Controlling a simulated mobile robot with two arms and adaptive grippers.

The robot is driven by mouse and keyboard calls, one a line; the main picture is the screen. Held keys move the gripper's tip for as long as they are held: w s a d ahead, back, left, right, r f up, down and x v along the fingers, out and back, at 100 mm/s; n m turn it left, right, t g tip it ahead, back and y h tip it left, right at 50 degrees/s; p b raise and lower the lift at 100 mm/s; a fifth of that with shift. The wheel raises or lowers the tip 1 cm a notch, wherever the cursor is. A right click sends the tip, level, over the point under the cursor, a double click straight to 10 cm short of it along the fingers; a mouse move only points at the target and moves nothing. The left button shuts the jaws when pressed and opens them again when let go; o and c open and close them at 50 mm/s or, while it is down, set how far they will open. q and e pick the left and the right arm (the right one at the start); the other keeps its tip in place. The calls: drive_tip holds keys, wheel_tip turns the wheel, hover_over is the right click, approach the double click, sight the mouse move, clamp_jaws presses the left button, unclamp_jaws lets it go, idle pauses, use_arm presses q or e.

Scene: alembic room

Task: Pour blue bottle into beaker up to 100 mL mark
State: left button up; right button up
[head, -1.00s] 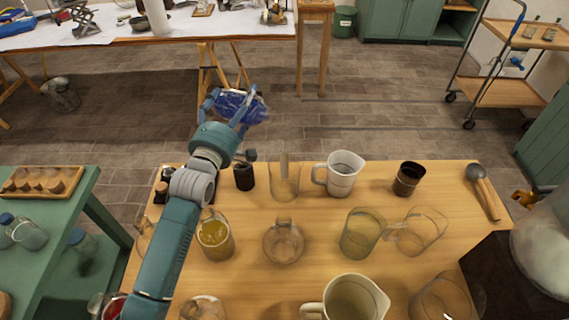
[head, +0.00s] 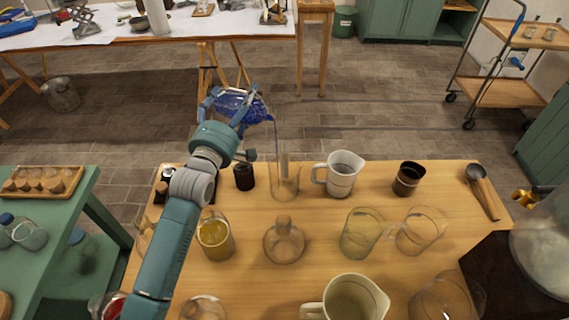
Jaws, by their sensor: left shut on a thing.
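My left gripper (head: 236,103) is shut on the blue bottle (head: 232,101), a clear bottle with deep blue liquid. It holds the bottle tipped, nearly lying, above the table's far edge, with the mouth to the right. A thin blue stream (head: 274,134) falls from the mouth toward the tall clear glass vessel (head: 285,188) at the table's far side, which appears to be the beaker. Its marks and liquid level are too small to read. My right gripper is not in view.
The wooden table (head: 330,225) holds a white jug (head: 341,174), a dark cup (head: 408,179), a small black bottle (head: 244,176), a flask of yellow liquid (head: 214,237), a round clear flask (head: 284,242) and a greenish glass (head: 360,234). Bare tabletop shows between them.

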use_arm(q)
drive_tip(key=shift+r, duration=0.35)
idle(0.4)
drive_tip(key=shift+s+d+r+m+t+h, duration=0.15)
drive_tip(key=shift+r+m+t+h, duration=0.2)
drive_tip(key=shift+r+m, duration=0.6)
idle(2.7)
drive_tip(key=shift+f, duration=0.1)
